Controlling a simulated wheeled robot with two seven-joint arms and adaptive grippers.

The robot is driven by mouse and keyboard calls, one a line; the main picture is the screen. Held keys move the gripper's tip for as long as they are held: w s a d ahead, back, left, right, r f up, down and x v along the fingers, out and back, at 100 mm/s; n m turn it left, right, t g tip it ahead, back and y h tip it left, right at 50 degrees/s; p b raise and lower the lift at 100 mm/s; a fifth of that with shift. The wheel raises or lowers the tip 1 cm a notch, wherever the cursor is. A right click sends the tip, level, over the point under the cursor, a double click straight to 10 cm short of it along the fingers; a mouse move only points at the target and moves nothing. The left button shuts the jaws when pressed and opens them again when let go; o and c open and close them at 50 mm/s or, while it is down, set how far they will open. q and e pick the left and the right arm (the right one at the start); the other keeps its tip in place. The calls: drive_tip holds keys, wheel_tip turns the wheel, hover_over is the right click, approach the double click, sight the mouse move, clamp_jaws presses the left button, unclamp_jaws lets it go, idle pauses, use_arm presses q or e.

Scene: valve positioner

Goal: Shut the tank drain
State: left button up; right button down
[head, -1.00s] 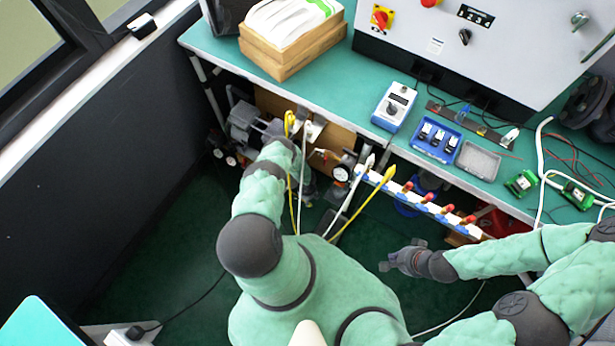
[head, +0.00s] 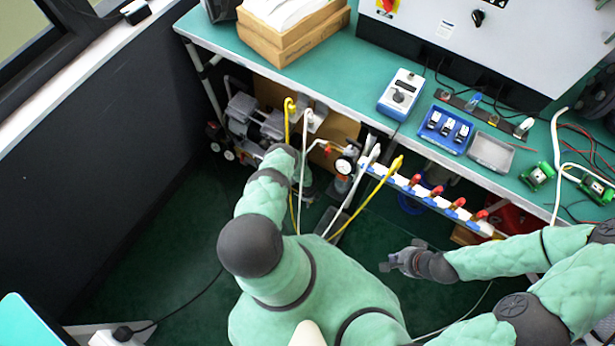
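A grey compressor with its tank (head: 250,118) stands on the floor under the bench, at upper left of centre. I cannot make out its drain valve; that low part is too small or hidden. My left arm reaches forward and down beside the compressor, to its right. My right gripper (head: 398,256) hangs over the dark green floor, in front of the bench and well apart from the compressor. Its fingers look spread, with nothing between them.
A pressure gauge (head: 343,166) with piping stands right of my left arm. A white manifold with red taps (head: 416,180) runs along the bench front. Yellow and white hoses hang close to the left arm. The green bench top (head: 345,62) overhangs the compressor.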

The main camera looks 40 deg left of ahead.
use_arm(q)
clamp_jaws()
drive_tip(key=shift+s+m, duration=0.1)
drive_tip(key=shift+m, duration=0.2)
drive_tip(key=shift+s+a+m, duration=0.3)
drive_tip(key=shift+a+m, duration=0.25)
drive_tip(key=shift+m, duration=1.5)
drive_tip(key=shift+s+a+m, duration=0.35)
drive_tip(key=shift+a+m, duration=0.15)
drive_tip(key=shift+m, duration=1.5)
drive_tip(key=shift+s+a+m, duration=0.3)
drive_tip(key=shift+a+m, duration=0.25)
drive_tip(key=shift+m, duration=1.5)
